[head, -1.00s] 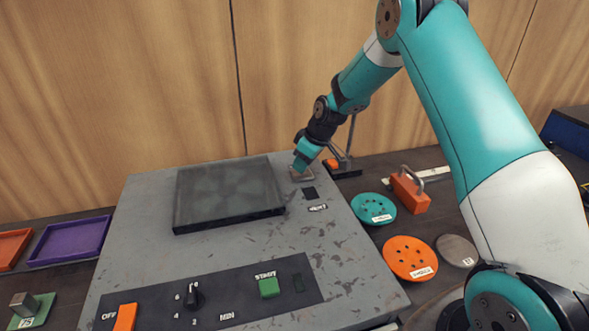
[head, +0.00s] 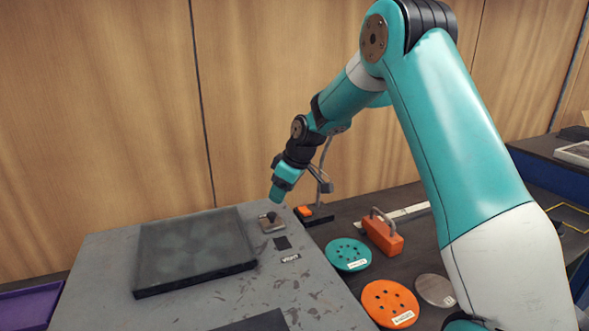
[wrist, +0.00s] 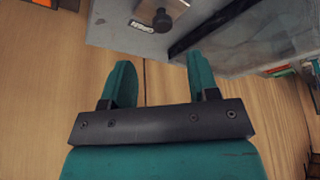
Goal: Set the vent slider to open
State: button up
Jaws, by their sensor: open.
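The vent slider (head: 271,222) is a small pale plate with a dark round knob, at the far right of the grey box top. A dark square and a "VENT" label (head: 290,258) lie on its near side. In the wrist view the knob (wrist: 163,20) stands beside a pale strip with a word that looks like "OPEN" (wrist: 141,27). My gripper (head: 279,197) is above the slider, apart from the knob. In the wrist view my gripper (wrist: 161,78) has its two teal fingers spread with nothing between them.
A dark glassy panel (head: 195,252) is left of the slider. Right of the box lie a teal disc (head: 348,254), an orange disc (head: 390,303), a grey disc (head: 435,290) and an orange handled block (head: 383,237). A wooden wall (head: 100,130) stands behind.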

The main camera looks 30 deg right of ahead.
jog(key=b+v, duration=0.1)
jog(key=v, duration=0.9)
jog(key=shift+w, duration=0.1)
